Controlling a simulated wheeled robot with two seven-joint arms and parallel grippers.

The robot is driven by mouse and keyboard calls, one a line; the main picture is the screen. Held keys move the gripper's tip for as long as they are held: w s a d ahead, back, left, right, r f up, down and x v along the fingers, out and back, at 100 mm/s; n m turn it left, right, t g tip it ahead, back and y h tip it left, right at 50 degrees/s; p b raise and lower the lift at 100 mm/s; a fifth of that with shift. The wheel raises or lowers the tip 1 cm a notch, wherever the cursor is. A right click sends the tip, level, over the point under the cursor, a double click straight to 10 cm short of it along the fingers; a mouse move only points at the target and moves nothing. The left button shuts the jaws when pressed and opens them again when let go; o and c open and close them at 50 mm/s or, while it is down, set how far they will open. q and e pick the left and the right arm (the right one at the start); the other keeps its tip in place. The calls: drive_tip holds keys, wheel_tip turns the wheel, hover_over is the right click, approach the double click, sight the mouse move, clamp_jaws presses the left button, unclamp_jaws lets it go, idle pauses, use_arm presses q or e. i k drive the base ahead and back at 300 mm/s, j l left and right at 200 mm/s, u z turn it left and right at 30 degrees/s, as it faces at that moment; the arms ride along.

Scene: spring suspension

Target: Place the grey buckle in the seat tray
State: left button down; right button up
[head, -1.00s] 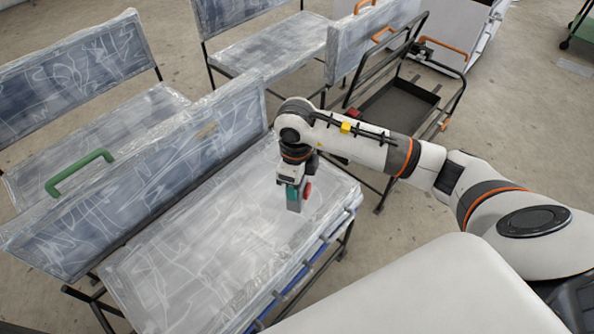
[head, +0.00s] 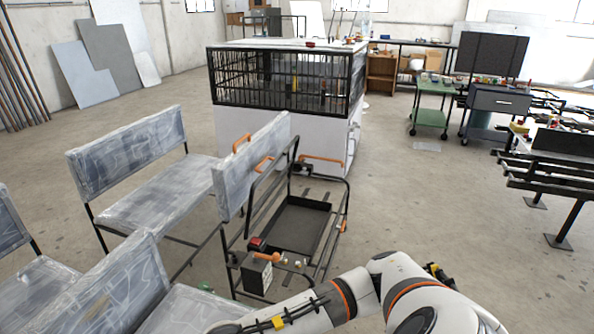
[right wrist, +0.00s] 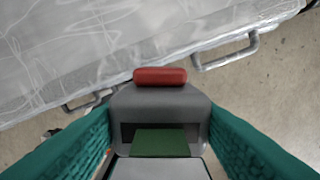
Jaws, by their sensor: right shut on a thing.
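The grey buckle (right wrist: 160,100) with a red button on its end is in the right wrist view. My right gripper (right wrist: 160,125) is shut on it, one teal pad on each side. In the head view, my right arm enters at the bottom and its gripper is out of frame. A black shallow tray (head: 298,227) sits in the dark tube frame of a seat, in the middle of the head view. Its visible floor looks empty. My left gripper is not in view.
Wrapped benches (head: 165,190) stand at the left, one beside the tray frame. A small dark box (head: 257,273) with an orange lever is on the frame's near side. A caged white cabinet (head: 285,140) stands behind. Open floor (head: 420,220) lies to the right.

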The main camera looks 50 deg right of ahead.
sight(296, 230)
drive_tip(key=i+l+u, duration=0.1)
drive_tip(key=l, duration=1.1)
drive_tip(key=i+l+u, duration=0.1)
drive_tip(key=l, duration=1.05)
